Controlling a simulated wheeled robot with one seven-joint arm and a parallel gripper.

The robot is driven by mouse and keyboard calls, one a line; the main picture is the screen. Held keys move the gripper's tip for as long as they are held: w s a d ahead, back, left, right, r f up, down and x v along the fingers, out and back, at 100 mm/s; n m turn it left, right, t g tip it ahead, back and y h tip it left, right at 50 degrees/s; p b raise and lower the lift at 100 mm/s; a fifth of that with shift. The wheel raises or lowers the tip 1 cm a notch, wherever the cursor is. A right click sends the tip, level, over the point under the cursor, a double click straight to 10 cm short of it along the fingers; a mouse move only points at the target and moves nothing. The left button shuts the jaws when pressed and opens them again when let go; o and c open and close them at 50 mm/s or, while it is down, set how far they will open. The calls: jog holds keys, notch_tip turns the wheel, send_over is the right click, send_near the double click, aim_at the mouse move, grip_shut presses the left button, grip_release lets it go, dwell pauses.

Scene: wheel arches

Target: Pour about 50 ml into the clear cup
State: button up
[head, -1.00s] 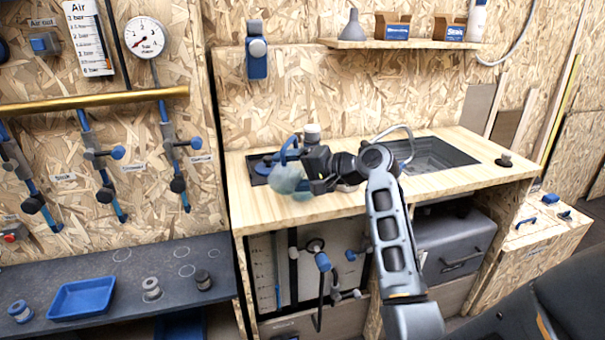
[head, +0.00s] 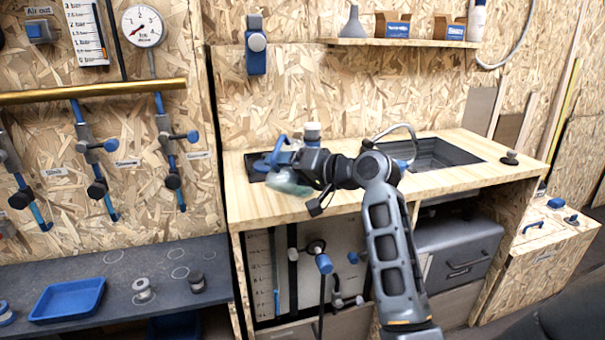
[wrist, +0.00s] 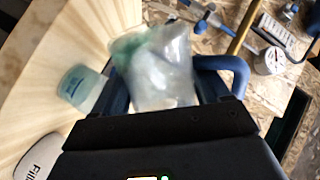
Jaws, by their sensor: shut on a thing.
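My gripper (head: 312,172) is shut on the blue handle (wrist: 228,72) of a clear jug. The jug (head: 290,183) is tipped well over to the left above the front left of the wooden counter. In the wrist view, the clear jug body (wrist: 165,75) shows green-teal liquid gathered at its far left end. The clear cup (wrist: 82,88) stands on the counter to the left of the jug in the wrist view and looks pale teal. Its fill level cannot be told. I cannot make out the cup in the head view.
The counter (head: 455,185) has a dark sink (head: 440,155) with a tap right of my arm. A blue-and-white container (head: 312,133) stands behind my gripper. A white label reading "Fill" (wrist: 38,158) shows at the wrist view's lower left. A lower grey bench (head: 215,265) lies left.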

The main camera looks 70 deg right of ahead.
aim_at(277, 191)
jog(key=shift+r+n, duration=0.4)
jog(key=shift+r, duration=0.45)
jog(key=shift+f+h+b, duration=0.3)
jog(key=shift+f+b, duration=0.3)
jog(key=shift+b, duration=0.15)
jog(key=shift+f+n+b, duration=0.55)
jog(key=shift+n+b, duration=0.05)
jog(key=shift+b, duration=0.3)
jog(key=f+b, duration=0.1)
jog(key=b, duration=0.1)
jog(key=a+f+n+b, duration=0.1)
jog(key=f+b, duration=0.1)
jog(key=shift+f+n+t+h, duration=0.15)
jog(key=shift+n+t+h, duration=0.15)
jog(key=shift+t, duration=0.1)
jog(key=a+n+b, duration=0.1)
jog(key=b, duration=0.1)
jog(key=a+n+b, duration=0.1)
jog(key=n+b, duration=0.1)
jog(key=shift+f+t+h+b, duration=0.15)
jog(key=shift+t+h+b, duration=0.25)
jog(key=shift+a+n+t+b, duration=0.3)
jog(key=shift+n+b, duration=0.6)
jog(key=shift+b, duration=0.35)
